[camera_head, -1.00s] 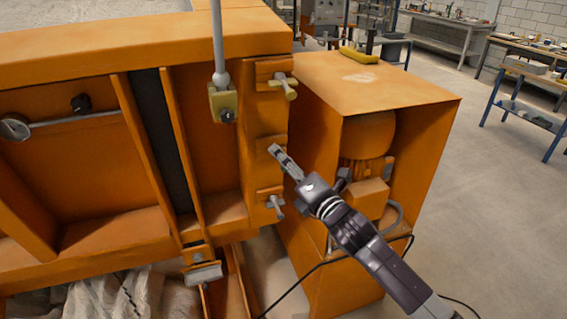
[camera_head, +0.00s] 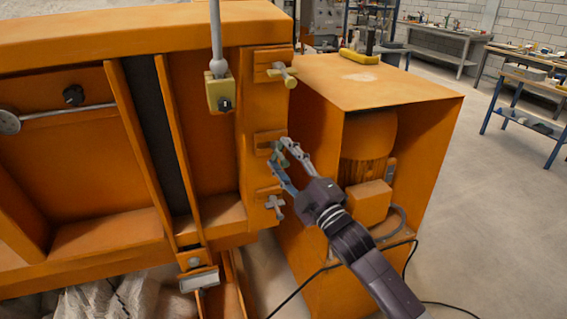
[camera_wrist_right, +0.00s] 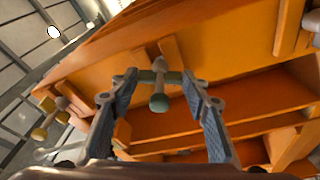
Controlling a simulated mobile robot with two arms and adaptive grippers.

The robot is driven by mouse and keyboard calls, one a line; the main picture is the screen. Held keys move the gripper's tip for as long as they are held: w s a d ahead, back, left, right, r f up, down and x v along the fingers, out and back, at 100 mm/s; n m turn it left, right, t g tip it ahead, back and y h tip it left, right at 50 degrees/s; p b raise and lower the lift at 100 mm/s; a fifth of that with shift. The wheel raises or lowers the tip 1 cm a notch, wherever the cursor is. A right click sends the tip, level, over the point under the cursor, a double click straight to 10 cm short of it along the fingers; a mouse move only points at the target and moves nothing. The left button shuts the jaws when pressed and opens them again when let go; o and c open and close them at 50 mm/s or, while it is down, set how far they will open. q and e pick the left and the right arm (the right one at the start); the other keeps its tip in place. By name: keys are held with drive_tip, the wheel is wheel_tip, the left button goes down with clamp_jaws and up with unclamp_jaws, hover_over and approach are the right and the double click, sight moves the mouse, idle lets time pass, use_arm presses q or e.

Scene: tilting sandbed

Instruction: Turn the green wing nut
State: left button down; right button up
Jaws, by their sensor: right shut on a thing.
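The green wing nut (camera_head: 278,154) sits on the right-hand post of the orange frame, the middle one of three wing nuts. In the right wrist view, the green wing nut (camera_wrist_right: 158,95) has its crossbar spanning between the two fingers, with a rounded stem end towards the camera. My right gripper (camera_head: 281,152) is shut on it, with one finger on each side. The wrist view also shows this gripper (camera_wrist_right: 159,76) at the nut's crossbar. In the head view the fingers partly cover the nut. My left gripper is in neither view.
A yellowish wing nut (camera_head: 284,75) is above the green one, and a grey wing nut (camera_head: 275,205) is below it. An orange cabinet (camera_head: 405,92) with an open front stands close on the right. A black cable hangs low. Open floor lies farther right.

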drive_tip(key=m+t+b, duration=0.1)
drive_tip(key=m, duration=0.3)
drive_tip(key=shift+f, duration=0.2)
drive_tip(key=m+t+h+b, duration=0.1)
drive_tip(key=m, duration=0.2)
drive_tip(key=shift+a+m, duration=0.1)
drive_tip(key=shift+m, duration=0.2)
drive_tip(key=m, duration=0.3)
drive_tip(key=shift+h, duration=0.3)
drive_tip(key=shift+a+m+t+h, duration=0.1)
drive_tip(key=shift+m+t+h, duration=0.25)
drive_tip(key=shift+m, duration=0.7)
drive_tip(key=shift+m+t+h, duration=0.25)
drive_tip(key=shift+m+h, duration=0.1)
drive_tip(key=shift+m, duration=1)
drive_tip(key=o, duration=1.2)
drive_tip(key=shift+c, duration=0.2)
drive_tip(key=shift+s, duration=0.1)
